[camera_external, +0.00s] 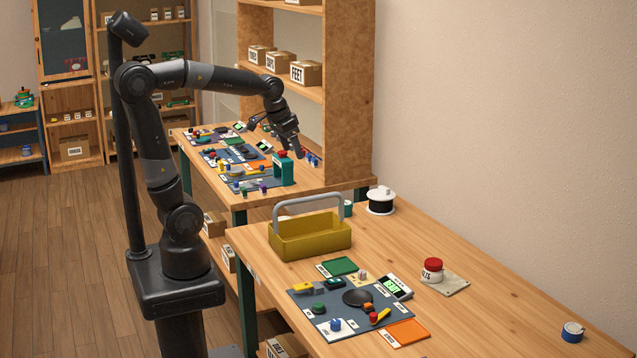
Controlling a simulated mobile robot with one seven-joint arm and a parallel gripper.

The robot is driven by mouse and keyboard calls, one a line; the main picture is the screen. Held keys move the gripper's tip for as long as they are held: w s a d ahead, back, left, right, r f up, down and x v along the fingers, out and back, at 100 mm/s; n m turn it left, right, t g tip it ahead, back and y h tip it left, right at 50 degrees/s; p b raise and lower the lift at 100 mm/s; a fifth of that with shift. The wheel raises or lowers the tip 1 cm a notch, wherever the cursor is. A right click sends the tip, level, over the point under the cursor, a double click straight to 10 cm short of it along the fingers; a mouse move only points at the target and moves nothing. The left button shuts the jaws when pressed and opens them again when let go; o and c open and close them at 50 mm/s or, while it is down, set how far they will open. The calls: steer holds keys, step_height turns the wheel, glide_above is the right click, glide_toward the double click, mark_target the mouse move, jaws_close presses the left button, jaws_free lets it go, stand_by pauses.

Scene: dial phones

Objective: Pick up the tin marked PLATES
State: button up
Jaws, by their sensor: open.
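My gripper (298,153) is open and points down over the far table, near a teal device with a red top (283,168). It is well behind and left of the red-lidded tin, and nothing shows in it.
A blue-grey mat (345,329) holds several phone parts. A white and black spool (381,201) is at the back. The table's right side is mostly clear.

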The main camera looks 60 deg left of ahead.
steer(key=w+a+f+g, duration=0.1)
steer(key=w+a+f, duration=0.15)
steer(key=w, duration=0.75)
steer(key=n+g, duration=0.1)
steer(key=g, duration=0.2)
glide_above(348, 203)
step_height(348, 203, down, 18)
steer(key=shift+a+f, duration=0.1)
steer(key=shift+f, duration=0.1)
step_height(348, 203, down, 5)
steer(key=shift+r, duration=0.15)
steer(key=f, duration=0.5)
steer(key=shift+s+a+f, duration=0.25)
steer(key=shift+s+f, duration=0.05)
steer(key=shift+s, duration=0.05)
steer(key=c, duration=1.1)
